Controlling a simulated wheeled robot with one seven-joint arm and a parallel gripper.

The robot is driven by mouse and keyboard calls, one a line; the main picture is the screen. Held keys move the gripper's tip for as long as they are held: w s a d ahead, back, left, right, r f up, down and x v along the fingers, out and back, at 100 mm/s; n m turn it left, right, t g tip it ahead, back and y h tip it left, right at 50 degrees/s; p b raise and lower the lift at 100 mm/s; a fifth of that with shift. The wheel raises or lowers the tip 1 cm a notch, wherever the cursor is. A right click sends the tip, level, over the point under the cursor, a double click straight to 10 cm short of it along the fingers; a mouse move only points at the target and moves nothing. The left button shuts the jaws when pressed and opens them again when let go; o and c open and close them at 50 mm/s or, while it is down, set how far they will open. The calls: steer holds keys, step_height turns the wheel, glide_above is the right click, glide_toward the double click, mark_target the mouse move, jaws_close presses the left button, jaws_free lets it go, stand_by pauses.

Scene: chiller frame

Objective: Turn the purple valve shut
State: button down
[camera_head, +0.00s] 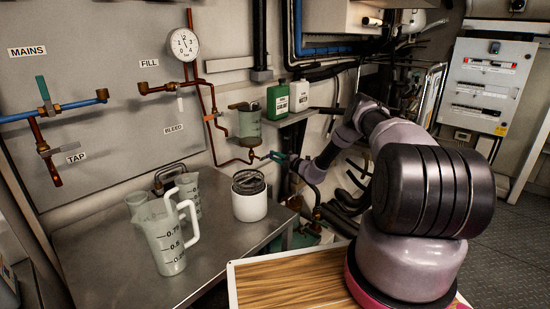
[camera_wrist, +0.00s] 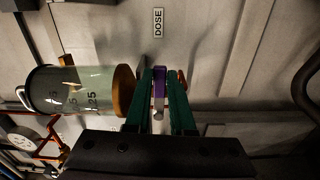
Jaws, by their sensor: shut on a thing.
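The purple valve (camera_wrist: 159,88) shows in the wrist view as a narrow purple lever between my two green fingers. My gripper (camera_wrist: 159,76) is shut on it, one finger on each side. A bit of red shows just right of the right finger. In the head view my gripper (camera_head: 279,157) reaches the pipework at the wall, right of the white canister. I cannot make out the purple lever there. The valve body behind the fingers is mostly hidden. A DOSE label (camera_wrist: 158,22) is on the wall near the valve.
A graduated vessel (camera_wrist: 78,90) with a brown end cap is close left of the fingers; it shows in the head view too (camera_head: 245,124). Bottles stand on a shelf (camera_head: 297,117) above my gripper. A white canister (camera_head: 249,205) and jugs (camera_head: 166,245) stand on the steel bench.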

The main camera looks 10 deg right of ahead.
steer(key=c, duration=0.8)
jaws_free()
steer(key=shift+s+f, duration=0.1)
steer(key=shift+f, duration=0.4)
steer(key=shift+r, duration=0.15)
steer(key=v, duration=1)
steer(key=shift+s+d, duration=0.25)
steer(key=shift+s, duration=0.05)
